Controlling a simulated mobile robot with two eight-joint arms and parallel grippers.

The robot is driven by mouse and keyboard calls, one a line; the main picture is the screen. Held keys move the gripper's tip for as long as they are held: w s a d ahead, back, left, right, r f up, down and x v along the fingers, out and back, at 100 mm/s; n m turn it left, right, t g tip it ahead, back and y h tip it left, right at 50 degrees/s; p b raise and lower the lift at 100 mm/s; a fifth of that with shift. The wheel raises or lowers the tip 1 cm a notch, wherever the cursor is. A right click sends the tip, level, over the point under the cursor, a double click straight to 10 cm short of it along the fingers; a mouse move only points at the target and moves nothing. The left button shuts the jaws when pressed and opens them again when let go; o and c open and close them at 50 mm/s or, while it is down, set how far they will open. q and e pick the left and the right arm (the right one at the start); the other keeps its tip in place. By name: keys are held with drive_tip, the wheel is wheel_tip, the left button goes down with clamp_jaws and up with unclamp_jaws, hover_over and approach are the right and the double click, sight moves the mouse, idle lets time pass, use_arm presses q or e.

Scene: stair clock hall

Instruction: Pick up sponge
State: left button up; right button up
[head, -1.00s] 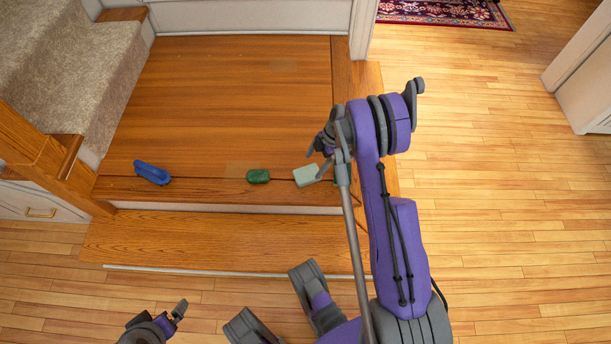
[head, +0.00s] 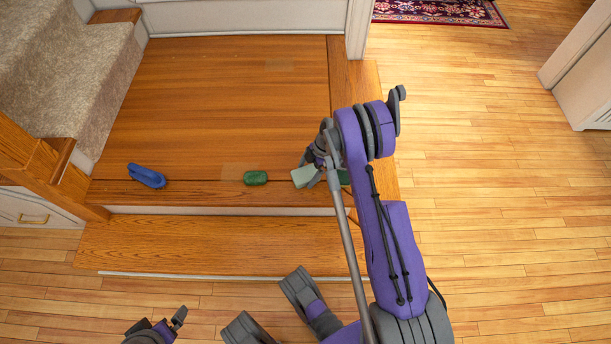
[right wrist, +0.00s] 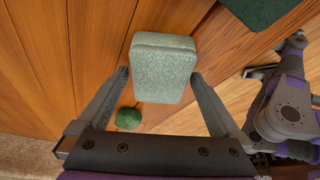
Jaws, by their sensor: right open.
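The sponge (head: 302,176) is a pale green block lying on the wooden landing near its front edge. My right gripper (head: 309,171) is at the sponge's right side in the head view, partly covering it. In the right wrist view the sponge (right wrist: 163,68) shows between the tips of the open fingers of my right gripper (right wrist: 160,77). I cannot tell whether the fingers touch it. My left gripper (head: 179,318) shows at the bottom left, over the floor and away from the sponge; its jaw opening is unclear.
A dark green lump (head: 255,178) lies left of the sponge, and a blue brush-like thing (head: 147,176) farther left. A dark green flat thing (right wrist: 262,8) lies beyond the sponge, partly hidden by my arm in the head view. A wooden step (head: 200,235) lies in front.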

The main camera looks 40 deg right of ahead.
sight(307, 173)
drive_tip(key=shift+f, duration=0.2)
idle(0.3)
drive_tip(key=c, duration=1.3)
drive_tip(key=shift+r, duration=0.45)
wheel_tip(307, 173, up, 10)
drive_tip(key=p, duration=0.2)
drive_tip(key=shift+f+p, duration=0.2)
drive_tip(key=shift+p, duration=0.2)
